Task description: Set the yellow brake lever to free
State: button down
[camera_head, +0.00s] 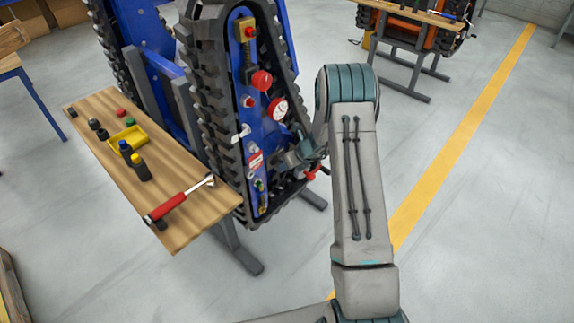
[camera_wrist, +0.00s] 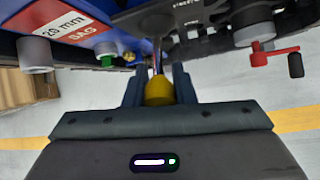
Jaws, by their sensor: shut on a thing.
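The yellow brake lever shows in the wrist view as a rounded yellow knob (camera_wrist: 158,92) on a thin metal rod. The rod runs up from the knob towards the carrier's underside and partly into shadow. My gripper (camera_wrist: 158,90) is shut on the knob, with one dark finger on each side. In the head view my gripper (camera_head: 297,157) is at the right lower side of the blue panel (camera_head: 244,108) on the tracked carrier. There the lever is hidden behind the gripper and wrist. I cannot read any marking for the lever's position.
A red crank (camera_wrist: 275,55) juts out right of the gripper. A "20 mm SAG" label (camera_wrist: 70,28) and a green fitting (camera_wrist: 106,60) are to the left. A wooden bench (camera_head: 185,215) with a red-handled wrench (camera_head: 180,197) stands left of the carrier.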

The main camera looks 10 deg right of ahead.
jog(key=c, duration=1.2)
grip_release()
jog(key=shift+d+r, duration=0.1)
jog(key=b+v, duration=0.1)
jog(key=v, duration=1.2)
jog(key=shift+s+d+r, duration=0.2)
jog(key=shift+r, duration=0.05)
